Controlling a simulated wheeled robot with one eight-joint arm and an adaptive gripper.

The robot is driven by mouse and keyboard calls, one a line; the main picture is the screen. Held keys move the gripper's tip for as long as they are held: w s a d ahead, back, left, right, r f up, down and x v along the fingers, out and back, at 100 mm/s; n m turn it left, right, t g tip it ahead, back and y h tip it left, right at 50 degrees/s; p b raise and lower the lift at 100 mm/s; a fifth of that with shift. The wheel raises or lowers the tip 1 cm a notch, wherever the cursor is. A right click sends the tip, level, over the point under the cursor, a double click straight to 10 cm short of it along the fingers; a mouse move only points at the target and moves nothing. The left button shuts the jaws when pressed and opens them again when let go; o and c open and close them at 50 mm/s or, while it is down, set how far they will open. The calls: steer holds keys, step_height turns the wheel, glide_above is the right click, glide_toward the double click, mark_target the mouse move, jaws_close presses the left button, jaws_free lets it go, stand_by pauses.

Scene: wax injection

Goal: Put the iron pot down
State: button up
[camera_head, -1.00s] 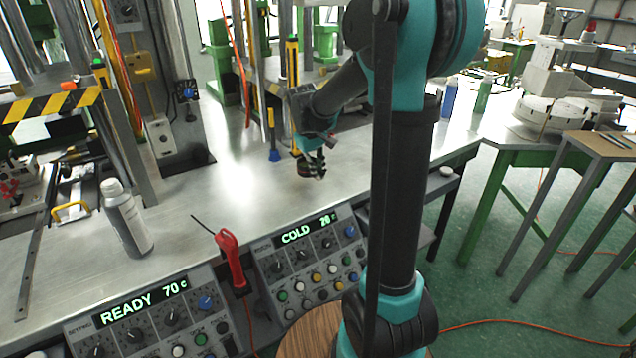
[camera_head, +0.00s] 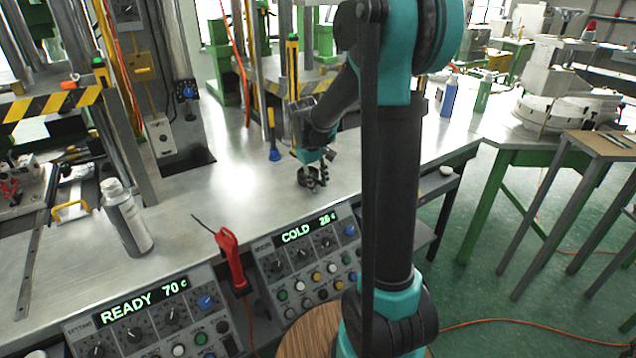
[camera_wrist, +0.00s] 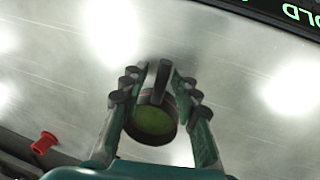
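The iron pot (camera_wrist: 152,121) is a small dark round pot with a green inside and a dark handle. In the wrist view it sits between the two fingers of my gripper (camera_wrist: 155,88), which close around its sides, with the handle pointing up between the fingertips. In the head view the dark pot (camera_head: 306,178) is at or very near the metal tabletop, below my gripper (camera_head: 314,176). I cannot tell for sure whether its base touches the surface.
The metal table (camera_head: 245,205) is clear around the pot. A grey bottle (camera_head: 126,222) stands at left, and a red handheld tool (camera_head: 230,257) hangs at the front edge. Control panels (camera_head: 310,260) line the front. A blue-footed post (camera_head: 273,140) stands behind the pot.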

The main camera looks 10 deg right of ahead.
steer(key=shift+r, duration=0.1)
step_height(320, 180, up, 12)
steer(key=s+a, duration=0.1)
steer(key=a, duration=0.1)
steer(key=s+d+f, duration=0.1)
steer(key=s+f, duration=0.1)
steer(key=s, duration=0.1)
steer(key=s+f+m+t, duration=0.1)
steer(key=s+f, duration=0.2)
steer(key=s+d+f+m+y, duration=0.1)
steer(key=s+f, duration=0.2)
steer(key=shift+s+d, duration=0.25)
steer(key=shift+d, duration=0.1)
steer(key=s+d+f+m+t+y, duration=0.1)
steer(key=s+f+m+t, duration=0.1)
steer(key=s+f, duration=0.7)
steer(key=s, duration=0.3)
steer(key=shift+s+f+m, duration=0.2)
steer(key=shift+f+m, duration=0.1)
steer(key=shift+f, duration=0.05)
steer(key=shift+d, duration=0.1)
